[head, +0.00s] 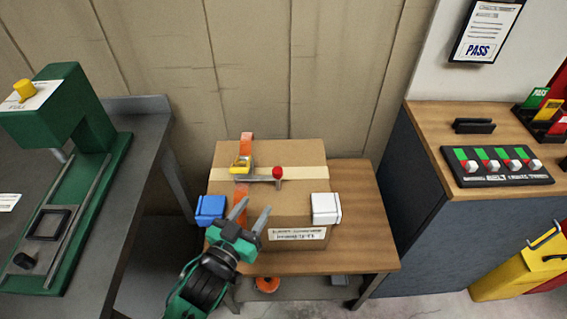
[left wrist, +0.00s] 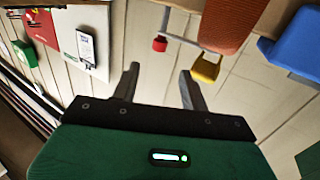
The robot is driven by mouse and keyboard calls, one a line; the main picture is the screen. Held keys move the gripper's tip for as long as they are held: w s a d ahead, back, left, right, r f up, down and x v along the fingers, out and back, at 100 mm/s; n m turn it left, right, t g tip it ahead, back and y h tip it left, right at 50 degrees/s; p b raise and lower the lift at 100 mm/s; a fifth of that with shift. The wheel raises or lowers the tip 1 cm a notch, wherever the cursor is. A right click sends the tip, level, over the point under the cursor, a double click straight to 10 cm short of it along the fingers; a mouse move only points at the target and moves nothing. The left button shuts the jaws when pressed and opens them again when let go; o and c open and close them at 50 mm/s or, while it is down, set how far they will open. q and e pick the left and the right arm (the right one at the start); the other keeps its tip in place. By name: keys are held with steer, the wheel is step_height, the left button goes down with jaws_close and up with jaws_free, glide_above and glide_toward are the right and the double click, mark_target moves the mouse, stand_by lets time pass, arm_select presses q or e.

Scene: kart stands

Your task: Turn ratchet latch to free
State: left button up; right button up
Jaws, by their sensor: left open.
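The ratchet latch (head: 241,165) is a yellow buckle on the orange strap (head: 246,138) over the top of a cardboard box (head: 290,205). A grey lever (head: 258,179) runs right from it and ends in a red knob (head: 277,172). My left gripper (head: 256,204) is open and empty at the box's front, below and nearer than the latch, apart from the knob. In the left wrist view the red knob (left wrist: 160,44) and yellow latch (left wrist: 206,68) show beyond the fingers. My right gripper is not in view.
Blue (head: 210,210) and white (head: 326,208) blocks sit at the box's front corners. The box stands on a wooden table (head: 365,230). A green press (head: 70,170) is on the left bench. A switch panel (head: 496,166) is on the right counter. The table's right side is clear.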

mark_target(275, 175)
arm_select(q)
steer(key=p+x, duration=0.2)
steer(key=x, duration=1)
steer(key=shift+w+d+r, duration=0.15)
steer(key=shift+w, duration=0.25)
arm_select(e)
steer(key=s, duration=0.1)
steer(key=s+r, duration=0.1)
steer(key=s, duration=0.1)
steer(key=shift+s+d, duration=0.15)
arm_select(q)
jaws_close()
